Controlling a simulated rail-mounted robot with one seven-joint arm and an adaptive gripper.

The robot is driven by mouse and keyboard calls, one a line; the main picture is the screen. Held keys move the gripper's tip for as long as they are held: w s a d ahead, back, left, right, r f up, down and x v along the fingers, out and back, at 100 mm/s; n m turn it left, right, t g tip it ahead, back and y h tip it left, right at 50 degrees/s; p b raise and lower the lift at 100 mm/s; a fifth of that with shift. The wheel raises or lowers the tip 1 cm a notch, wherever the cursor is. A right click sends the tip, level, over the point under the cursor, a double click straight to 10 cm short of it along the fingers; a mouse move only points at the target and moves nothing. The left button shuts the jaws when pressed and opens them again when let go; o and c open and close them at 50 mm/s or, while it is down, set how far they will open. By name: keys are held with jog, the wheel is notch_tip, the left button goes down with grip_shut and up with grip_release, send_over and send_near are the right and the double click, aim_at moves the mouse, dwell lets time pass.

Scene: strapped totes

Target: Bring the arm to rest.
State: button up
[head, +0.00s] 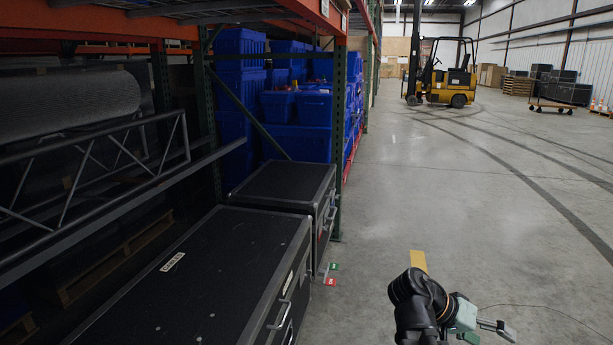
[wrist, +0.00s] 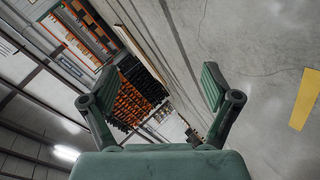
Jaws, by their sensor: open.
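My gripper (head: 497,326) is at the lower right in the head view, held out to the right over bare floor. In the wrist view my gripper (wrist: 158,88) has its two green fingers spread wide apart, with nothing between them. It is open and empty. The wrist view looks out at a slant over the floor and the far hall. My arm is bent, and most of it is below the lower edge of the head view.
Black cases (head: 205,275) stand at the left, before racking with blue totes (head: 300,108). A yellow forklift (head: 440,75) stands far back. A yellow floor mark (head: 418,260) lies just beyond my arm. The grey floor (head: 480,190) at the middle and right is clear.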

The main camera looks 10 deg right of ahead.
jog(key=a+f+n+y+p, duration=0.35)
jog(key=a+f+p, duration=0.25)
jog(key=f, duration=0.3)
jog(key=a+f+n+y+p, duration=0.2)
jog(key=a+f+n+p, duration=0.2)
jog(key=a+f+p, duration=0.45)
jog(key=s+a+f+g+y+p, duration=0.1)
jog(key=s+a+f+y+p, duration=0.1)
jog(key=s+a, duration=0.3)
jog(key=s+a+f+n+g+y+p, duration=0.1)
jog(key=s+a+f+p, duration=0.3)
jog(key=s, duration=0.5)
jog(key=s+a+f+n+g+y+p, duration=0.1)
jog(key=s+a+f+y+p, duration=0.1)
jog(key=s+a+f+p, duration=0.3)
jog(key=shift+s+a+y, duration=0.3)
jog(key=shift+s+y, duration=0.05)
jog(key=shift+s, duration=0.8)
